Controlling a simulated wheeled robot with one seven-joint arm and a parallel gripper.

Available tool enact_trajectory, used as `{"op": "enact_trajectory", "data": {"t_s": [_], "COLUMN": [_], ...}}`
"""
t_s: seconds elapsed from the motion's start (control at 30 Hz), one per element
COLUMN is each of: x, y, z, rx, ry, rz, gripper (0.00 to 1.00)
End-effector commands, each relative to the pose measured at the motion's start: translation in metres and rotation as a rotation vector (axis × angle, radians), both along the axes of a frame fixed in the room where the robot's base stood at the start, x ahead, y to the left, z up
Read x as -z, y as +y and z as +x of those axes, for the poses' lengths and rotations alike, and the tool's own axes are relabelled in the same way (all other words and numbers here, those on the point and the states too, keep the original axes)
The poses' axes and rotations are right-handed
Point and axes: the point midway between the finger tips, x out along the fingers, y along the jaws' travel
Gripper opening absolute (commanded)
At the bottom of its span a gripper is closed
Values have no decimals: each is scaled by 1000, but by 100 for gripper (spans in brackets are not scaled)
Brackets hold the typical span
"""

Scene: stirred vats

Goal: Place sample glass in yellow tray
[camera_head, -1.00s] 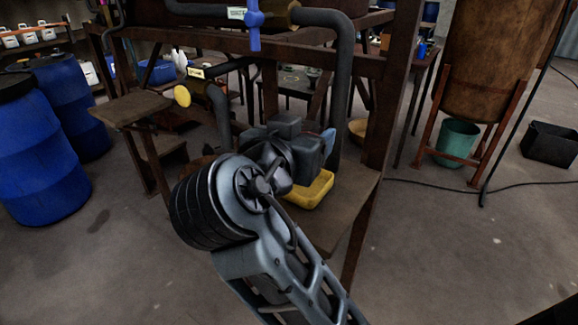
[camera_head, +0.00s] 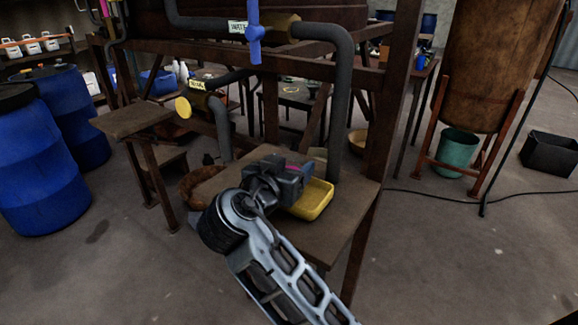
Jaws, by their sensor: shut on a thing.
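The yellow tray (camera_head: 314,204) sits on a low brown wooden shelf, just right of and partly behind my gripper (camera_head: 296,178). My wrist and gripper body cover the tray's left and back part. The fingertips are turned away from the camera and hidden behind the gripper body, so what they hold does not show clearly. No sample glass can be made out in this view. The gripper is above or just behind the tray; I cannot tell which.
A wooden shelf (camera_head: 336,231) with bare room in front carries the tray. A grey pipe (camera_head: 343,110) comes down behind it, and a rusty post (camera_head: 391,100) stands to the right. A smaller wooden platform (camera_head: 132,119) and blue barrels (camera_head: 38,150) are at left.

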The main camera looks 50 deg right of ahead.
Motion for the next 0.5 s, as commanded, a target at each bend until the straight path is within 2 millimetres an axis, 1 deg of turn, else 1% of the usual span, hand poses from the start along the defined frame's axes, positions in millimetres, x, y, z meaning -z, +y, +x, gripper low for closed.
{"op": "enact_trajectory", "data": {"t_s": [0.17, 0.5], "x": [-1, 9], "y": [0, 0], "z": [0, 0], "rx": [-1, -1], "ry": [-3, -1], "rz": [-1, -1], "gripper": [17, 17]}}
